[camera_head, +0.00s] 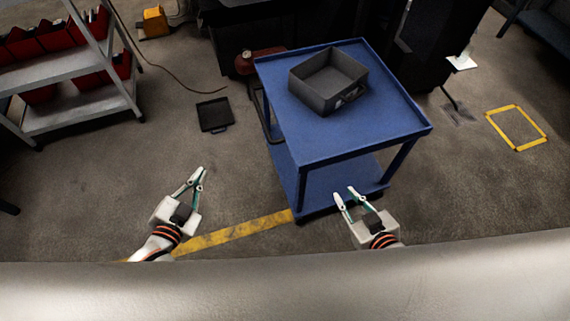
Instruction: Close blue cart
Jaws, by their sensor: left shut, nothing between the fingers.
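The blue cart (390,141) stands upright on the floor right of centre, with a flat top, corner posts and a lower shelf (335,185). An open, empty-looking grey bin (312,92) sits on its top. My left gripper (200,170) is over bare floor to the left of the cart, its fingertips together with nothing between them. My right gripper (345,193) is in front of the cart's near side and overlaps its lower shelf in the picture; its fingertips are apart and empty. I cannot tell whether it touches the cart.
A grey shelf rack (70,118) with red bins stands at the upper left. A black flat tray (215,115) lies on the floor left of the cart. Dark machinery stands behind the cart. A yellow floor line (235,233) runs near the grippers. The left floor is mostly clear.

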